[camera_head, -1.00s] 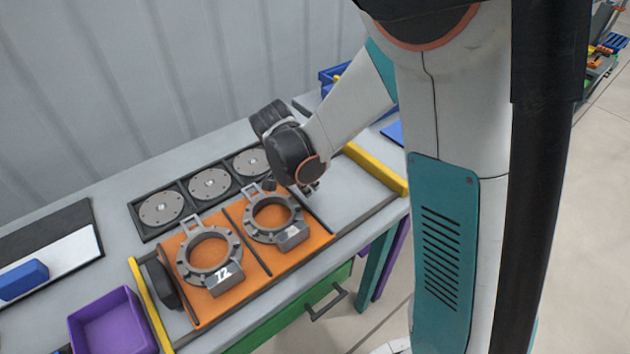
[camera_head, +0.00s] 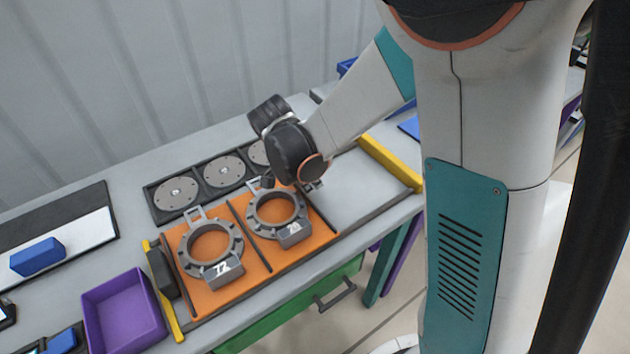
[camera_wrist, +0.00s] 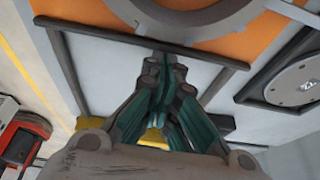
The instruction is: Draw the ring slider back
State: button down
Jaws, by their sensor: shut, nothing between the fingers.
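An orange slider plate (camera_head: 256,262) on the bench carries two grey rings. The left ring (camera_head: 183,256) is marked 72. The right ring (camera_head: 250,213) also has a numbered block, its digits hard to read. In the wrist view the orange plate (camera_wrist: 243,45) and part of a ring (camera_wrist: 200,22) show at the top. A dark bar (camera_wrist: 95,31) runs along the plate's edge. My gripper (camera_wrist: 163,62) is shut and empty, its fingertips at this bar; I cannot tell whether they touch. In the head view my wrist hides most of the gripper.
Yellow stops stand left (camera_head: 166,300) and right (camera_head: 390,164) of the slider bed. A dark rack of round discs (camera_head: 176,194) lies behind the plate. A purple bin (camera_head: 124,312) stands left. The bench surface right of the plate (camera_head: 350,196) is clear.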

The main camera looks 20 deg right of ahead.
jog(key=shift+w+d, duration=0.2)
jog(key=shift+d, duration=0.25)
jog(key=d, duration=0.1)
jog(key=w+d, duration=0.1)
jog(key=d, duration=0.1)
jog(key=p+v, duration=0.3)
jog(key=v, duration=0.7)
jog(key=shift+s, duration=0.15)
jog(key=s+d+r+n+t+y, duration=0.1)
jog(key=s+d+r+n+t, duration=0.1)
jog(key=s+r+n, duration=0.3)
jog(key=s+d+r+n+t+y, duration=0.2)
jog(key=s+r+n+t, duration=0.2)
jog(key=s+n, duration=0.5)
jog(key=s+r, duration=0.1)
jog(key=s, duration=0.1)
jog(key=shift+s+r+y, duration=0.3)
jog(key=shift+s+r, duration=0.05)
jog(key=shift+s, duration=0.05)
